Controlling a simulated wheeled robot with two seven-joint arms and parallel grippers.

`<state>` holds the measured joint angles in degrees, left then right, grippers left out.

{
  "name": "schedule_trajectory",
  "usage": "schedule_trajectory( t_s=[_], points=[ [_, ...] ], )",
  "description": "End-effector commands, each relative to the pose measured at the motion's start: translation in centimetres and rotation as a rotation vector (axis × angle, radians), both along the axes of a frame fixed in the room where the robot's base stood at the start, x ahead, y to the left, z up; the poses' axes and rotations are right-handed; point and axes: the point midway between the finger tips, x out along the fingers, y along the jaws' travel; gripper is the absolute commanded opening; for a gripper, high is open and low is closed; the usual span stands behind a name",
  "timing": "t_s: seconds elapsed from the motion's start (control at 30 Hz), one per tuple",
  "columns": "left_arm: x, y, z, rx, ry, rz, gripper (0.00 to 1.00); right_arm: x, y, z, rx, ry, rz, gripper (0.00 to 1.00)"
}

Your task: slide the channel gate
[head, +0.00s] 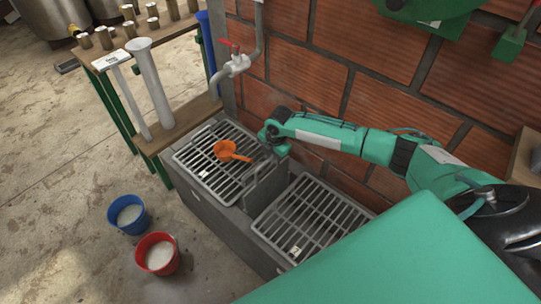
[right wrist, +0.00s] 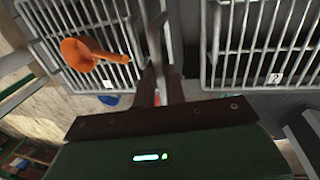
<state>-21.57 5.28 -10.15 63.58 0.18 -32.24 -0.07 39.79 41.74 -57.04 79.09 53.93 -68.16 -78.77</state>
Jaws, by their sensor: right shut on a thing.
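The channel gate (head: 264,186) is a grey upright plate set in the divider between the two grated channels in the head view. In the right wrist view a thin grey edge of the gate (right wrist: 158,38) rises between my fingers. My right gripper (head: 279,152) is over the top of the gate at its wall-side end, and in the right wrist view its two dark fingers (right wrist: 160,82) are shut on it. The fingertips are too small to make out in the head view. My left gripper is not in view.
An orange scoop (head: 228,152) lies on the left grate (head: 196,158); a lower right grate (head: 318,222) carries a small label. Blue (head: 128,214) and red (head: 157,253) buckets stand on the floor. A pipe with a red-handled valve (head: 235,64) and a brick wall (head: 300,85) stand behind.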

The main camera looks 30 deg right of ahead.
Motion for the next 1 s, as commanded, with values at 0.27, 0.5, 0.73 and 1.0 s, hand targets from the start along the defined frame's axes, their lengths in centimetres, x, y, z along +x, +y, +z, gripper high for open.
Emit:
schedule_trajectory(
  t_s=[0.27, 0.5, 0.73, 1.0],
  points=[
    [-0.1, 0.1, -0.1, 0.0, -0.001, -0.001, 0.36, 0.3, -0.2, 0.4, -0.002, -0.007, -0.002, 0.0],
    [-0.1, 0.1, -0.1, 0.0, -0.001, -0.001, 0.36, 0.2, -0.1, 0.3, -0.001, -0.005, -0.002, 0.34],
    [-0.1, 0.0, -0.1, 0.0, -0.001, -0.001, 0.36, 0.1, -0.1, 0.2, -0.001, -0.002, -0.001, 0.34],
    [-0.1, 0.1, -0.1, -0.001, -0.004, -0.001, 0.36, -0.5, -0.3, 3.6, 0.0, -0.005, 0.0, 0.34]
  ],
)
